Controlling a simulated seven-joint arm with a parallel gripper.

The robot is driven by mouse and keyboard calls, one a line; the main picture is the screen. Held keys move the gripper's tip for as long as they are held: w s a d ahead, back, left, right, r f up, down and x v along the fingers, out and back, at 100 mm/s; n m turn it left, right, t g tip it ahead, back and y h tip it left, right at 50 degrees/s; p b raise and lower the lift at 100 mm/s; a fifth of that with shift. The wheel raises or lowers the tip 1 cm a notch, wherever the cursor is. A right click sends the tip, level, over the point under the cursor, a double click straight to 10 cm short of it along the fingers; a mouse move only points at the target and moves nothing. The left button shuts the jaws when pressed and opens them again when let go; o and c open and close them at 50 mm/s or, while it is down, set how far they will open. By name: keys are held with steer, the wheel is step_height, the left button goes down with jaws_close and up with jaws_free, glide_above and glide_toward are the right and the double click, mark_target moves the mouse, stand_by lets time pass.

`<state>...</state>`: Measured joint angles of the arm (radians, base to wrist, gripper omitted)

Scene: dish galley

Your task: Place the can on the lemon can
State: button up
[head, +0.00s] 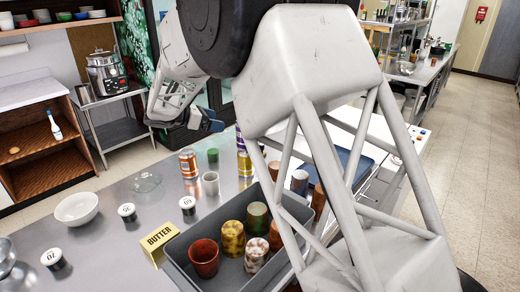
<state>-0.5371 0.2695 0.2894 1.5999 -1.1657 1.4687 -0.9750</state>
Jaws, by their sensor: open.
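An orange and silver can (188,164) stands upright on the steel counter, left of a plain grey mug. A yellow can (245,165), which looks like the lemon can, stands farther right, partly hidden by my arm. A purple and yellow can (240,140) shows just behind it, also partly covered. My gripper (206,122) is above and beyond the orange can, apart from it, small and partly hidden by my arm. It is open, and I see nothing in it.
The grey mug (210,183), green cup (213,156), glass dish (145,181), white bowl (76,209) and numbered jars stand around. Bare counter lies between them.

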steer(key=s+d+r+m+g+y, duration=0.25)
steer(key=s+d+m, duration=0.25)
steer(key=s+d, duration=0.6)
steer(key=s+d+r+m+g+y, duration=0.25)
steer(key=s+d+m, duration=0.25)
steer(key=s+d, duration=0.6)
steer(key=s+d+f+m+y, duration=0.1)
steer(key=s+m, duration=0.3)
steer(key=s, duration=0.5)
steer(key=s+d+f+m+t+y, duration=0.1)
steer(key=s+d+f+m+y, duration=0.1)
steer(key=s, duration=0.8)
steer(key=s+d+f+m+t+y, duration=0.1)
steer(key=s+d+m+y, duration=0.3)
steer(key=s, duration=0.5)
steer(key=shift+s+f+m+y, duration=0.2)
steer(key=shift+f+m+y, duration=0.15)
steer(key=shift+m, duration=1.05)
stand_by(1.6)
